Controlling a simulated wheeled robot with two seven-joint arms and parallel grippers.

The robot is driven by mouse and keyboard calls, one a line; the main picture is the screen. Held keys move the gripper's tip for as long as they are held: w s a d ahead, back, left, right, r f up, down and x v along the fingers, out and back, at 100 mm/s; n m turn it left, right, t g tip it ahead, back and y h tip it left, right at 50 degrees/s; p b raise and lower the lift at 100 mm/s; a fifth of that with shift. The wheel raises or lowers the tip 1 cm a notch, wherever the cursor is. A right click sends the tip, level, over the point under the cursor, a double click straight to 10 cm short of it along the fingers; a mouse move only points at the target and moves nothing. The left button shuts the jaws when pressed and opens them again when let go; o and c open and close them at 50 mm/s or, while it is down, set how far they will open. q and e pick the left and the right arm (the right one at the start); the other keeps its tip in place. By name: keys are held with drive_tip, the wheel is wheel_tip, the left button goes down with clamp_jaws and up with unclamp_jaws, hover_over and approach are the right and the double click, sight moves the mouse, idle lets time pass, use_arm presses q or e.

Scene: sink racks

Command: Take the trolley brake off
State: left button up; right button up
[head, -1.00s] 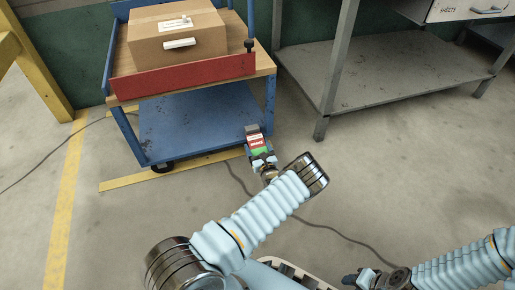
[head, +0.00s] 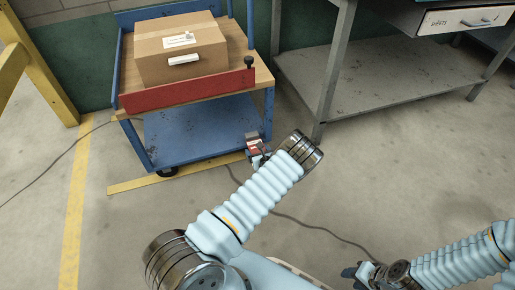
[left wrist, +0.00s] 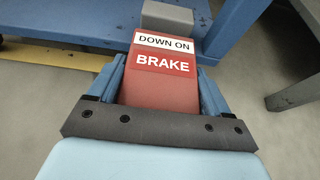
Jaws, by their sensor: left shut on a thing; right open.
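The blue trolley (head: 200,124) stands at the upper left with a wooden top. Its red brake pedal (head: 253,145) is at the near right corner, low by the floor. In the left wrist view the pedal (left wrist: 162,82) carries a white "DOWN ON" label over the word "BRAKE"; a grey block (left wrist: 167,18) is at its far end. My left gripper (head: 258,157) is shut on the pedal, with a blue finger on each side of it (left wrist: 160,88). The pedal's near end is hidden by the gripper. My right gripper (head: 352,272) is open at the lower right, away from the trolley.
A cardboard box (head: 180,50) sits on the trolley behind a red front board (head: 188,89). A grey metal bench (head: 385,75) stands right of the trolley. A yellow post (head: 38,75) is at the left.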

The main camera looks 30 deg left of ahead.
use_arm(q)
drive_tip(key=shift+r+g+h+p, duration=0.3)
drive_tip(key=shift+h+p, duration=0.1)
drive_tip(key=shift+p, duration=0.05)
drive_tip(key=o, duration=1.4)
drive_tip(key=p+v, duration=0.2)
drive_tip(key=v, duration=1.1)
drive_tip(key=shift+s+d+r, duration=0.15)
drive_tip(key=shift+s+d, duration=0.05)
drive_tip(key=shift+s, duration=0.1)
